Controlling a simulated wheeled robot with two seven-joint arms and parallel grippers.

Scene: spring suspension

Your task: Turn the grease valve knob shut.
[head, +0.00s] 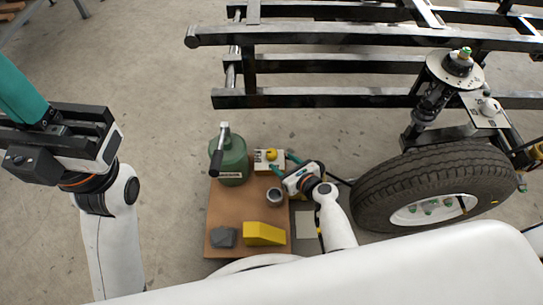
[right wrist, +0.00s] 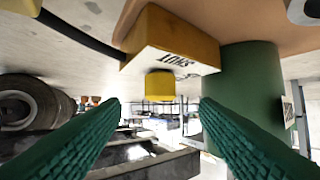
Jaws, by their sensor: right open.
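The yellow grease valve knob (head: 271,155) sits on a small valve box (head: 260,166) with a yellow face, beside the green grease canister (head: 232,162). In the right wrist view the knob (right wrist: 160,86) stands out from the box (right wrist: 172,48), whose face carries the word SHUT. My right gripper (head: 281,164) is open just right of the box. In its wrist view the two green fingers (right wrist: 158,106) are spread, with the knob beyond and between their tips, apart from both. My left gripper (head: 32,112) is at the far left, away from the valve; its fingertips are cut off.
A brown board (head: 231,207) carries the canister, a small metal cup (head: 274,195), a yellow block (head: 264,234) and a dark grey block (head: 223,237). A wheel (head: 440,188) and steel frame (head: 320,97) stand to the right and behind. The floor left of the board is clear.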

